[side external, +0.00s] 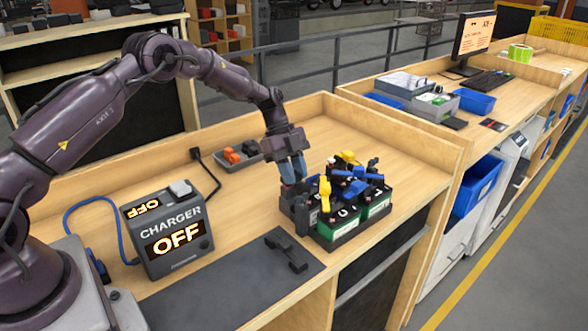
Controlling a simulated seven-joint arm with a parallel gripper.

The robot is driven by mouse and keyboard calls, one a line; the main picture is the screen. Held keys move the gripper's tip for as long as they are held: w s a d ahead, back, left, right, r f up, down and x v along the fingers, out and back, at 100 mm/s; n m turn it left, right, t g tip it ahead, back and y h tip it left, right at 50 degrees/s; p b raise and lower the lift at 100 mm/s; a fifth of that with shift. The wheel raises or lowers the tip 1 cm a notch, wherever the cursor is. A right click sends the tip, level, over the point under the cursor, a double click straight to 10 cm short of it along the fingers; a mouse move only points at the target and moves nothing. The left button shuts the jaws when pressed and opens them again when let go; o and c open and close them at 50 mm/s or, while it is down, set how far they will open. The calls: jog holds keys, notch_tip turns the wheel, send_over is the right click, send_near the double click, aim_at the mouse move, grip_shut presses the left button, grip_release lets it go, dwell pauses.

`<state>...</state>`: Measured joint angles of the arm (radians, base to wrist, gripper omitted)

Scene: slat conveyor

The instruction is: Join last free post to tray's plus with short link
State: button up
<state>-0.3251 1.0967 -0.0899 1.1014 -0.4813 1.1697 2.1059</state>
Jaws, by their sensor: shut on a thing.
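My gripper (293,172) points down at the back left corner of the black tray (340,241). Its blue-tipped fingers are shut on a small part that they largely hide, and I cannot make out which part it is. The tray holds several batteries (348,222), some with green sides and white lettering. Yellow, blue and black pieces lie across the battery tops. I cannot tell which post is free or where the tray's plus is. A black link-like piece (287,250) lies on the dark mat (240,285), in front of the tray's left side.
A charger (172,228) reading OFF stands at the left, with cables behind it. A small grey bin (236,158) with orange and black pieces is at the back. Low wooden rims edge the bench (330,125). Bare wood lies right of the tray.

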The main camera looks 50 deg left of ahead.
jog(key=shift+f, duration=0.45)
jog(key=o, duration=1)
jog(key=v, duration=1.3)
